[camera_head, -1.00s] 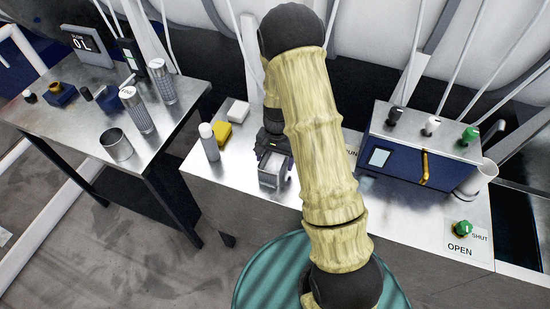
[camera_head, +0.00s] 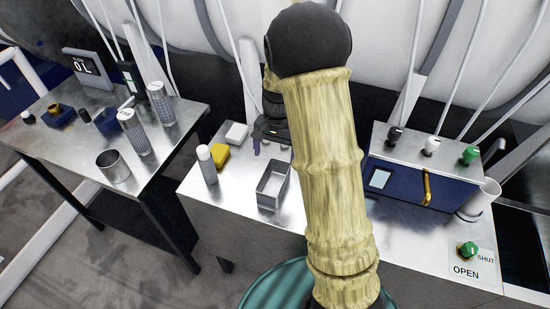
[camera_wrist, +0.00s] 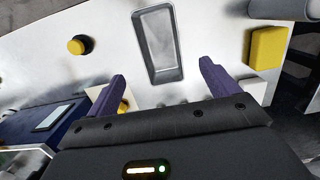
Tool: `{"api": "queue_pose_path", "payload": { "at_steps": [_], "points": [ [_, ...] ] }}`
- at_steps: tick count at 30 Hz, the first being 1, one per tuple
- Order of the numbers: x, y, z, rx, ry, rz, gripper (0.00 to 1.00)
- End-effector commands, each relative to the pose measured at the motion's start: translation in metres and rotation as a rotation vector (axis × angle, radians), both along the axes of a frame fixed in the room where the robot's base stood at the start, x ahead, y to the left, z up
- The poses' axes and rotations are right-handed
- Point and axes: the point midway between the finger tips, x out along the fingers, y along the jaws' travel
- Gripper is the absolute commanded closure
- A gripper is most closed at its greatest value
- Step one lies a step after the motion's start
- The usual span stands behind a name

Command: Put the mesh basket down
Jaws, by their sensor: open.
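The mesh basket (camera_head: 268,204) is a small, open, grey rectangular box. It stands upright on the metal bench, behind and left of my forearm in the head view. My gripper (camera_head: 272,143) is behind and above it, partly hidden by my arm. In the wrist view, the basket (camera_wrist: 166,76) lies beyond my gripper (camera_wrist: 161,84), whose two purple fingers are spread wide. The fingers are empty and apart from the basket.
A white bottle (camera_head: 207,165), a yellow block (camera_head: 220,158) and a white block (camera_head: 237,132) stand left of the basket. A blue control box (camera_head: 420,185) with knobs is on the right. A side table (camera_head: 75,150) holds canisters and a metal cup (camera_head: 113,166).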

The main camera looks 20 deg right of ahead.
Motion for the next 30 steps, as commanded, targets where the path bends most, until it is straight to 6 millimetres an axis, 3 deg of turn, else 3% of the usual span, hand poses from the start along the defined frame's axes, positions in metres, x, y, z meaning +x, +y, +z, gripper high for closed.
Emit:
{"api": "queue_pose_path", "payload": {
  "at_steps": [17,23,30],
  "points": [
    [-0.006,0.0,0.004,0.0,-0.015,0.021,0.13],
    [-0.045,0.001,0.027,-0.013,-0.107,0.173,0.13],
    [-0.115,0.006,0.051,-0.069,-0.268,0.464,0.13]
  ]
}}
